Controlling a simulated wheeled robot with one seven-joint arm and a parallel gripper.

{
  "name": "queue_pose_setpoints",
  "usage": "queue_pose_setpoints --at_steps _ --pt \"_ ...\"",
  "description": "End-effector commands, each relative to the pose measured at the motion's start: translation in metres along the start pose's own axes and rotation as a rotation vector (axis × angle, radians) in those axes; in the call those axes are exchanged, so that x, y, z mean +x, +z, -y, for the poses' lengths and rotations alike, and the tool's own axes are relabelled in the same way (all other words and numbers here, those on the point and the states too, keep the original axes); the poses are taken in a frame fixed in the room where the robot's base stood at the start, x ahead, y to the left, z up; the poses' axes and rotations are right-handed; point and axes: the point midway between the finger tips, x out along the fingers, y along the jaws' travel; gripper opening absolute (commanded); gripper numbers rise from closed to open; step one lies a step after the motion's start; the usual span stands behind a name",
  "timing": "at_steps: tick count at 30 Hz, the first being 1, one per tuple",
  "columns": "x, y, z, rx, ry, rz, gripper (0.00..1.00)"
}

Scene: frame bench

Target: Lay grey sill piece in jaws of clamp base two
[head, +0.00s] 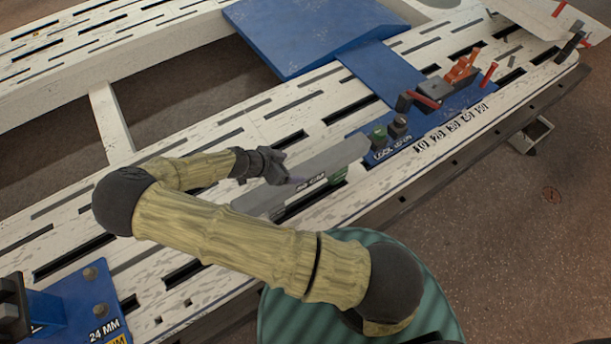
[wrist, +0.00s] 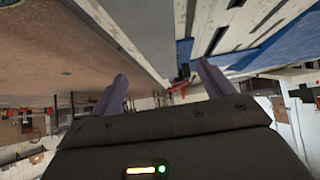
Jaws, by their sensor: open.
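A long grey bar (head: 335,158), which looks like the sill piece, lies along the slotted white bench with dark lettering on its side. My gripper (head: 292,180) is over the bar's middle in the head view and hides part of it. In the wrist view, my gripper (wrist: 160,92) has its two fingers apart with nothing held between them. A blue clamp plate (head: 455,108) with orange, red and black clamp parts is at the right. Another blue plate (head: 85,305), marked 24 MM, is at the lower left. I cannot tell which is clamp base two.
The slotted white bench (head: 230,150) runs diagonally across the view. A large blue panel (head: 300,30) lies at the back. A teal round object (head: 430,310) is in front of the bench, partly behind my arm.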

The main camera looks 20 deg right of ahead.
Motion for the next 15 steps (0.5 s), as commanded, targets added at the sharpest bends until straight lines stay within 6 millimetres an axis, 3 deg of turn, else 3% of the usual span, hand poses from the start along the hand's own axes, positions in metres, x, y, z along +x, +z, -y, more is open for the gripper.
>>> queue_pose_setpoints --at_steps 6,15 --pt "0.033 0.000 -0.001 0.002 0.002 0.000 0.80" --pt "0.036 0.000 0.000 0.001 -0.001 0.000 0.80"
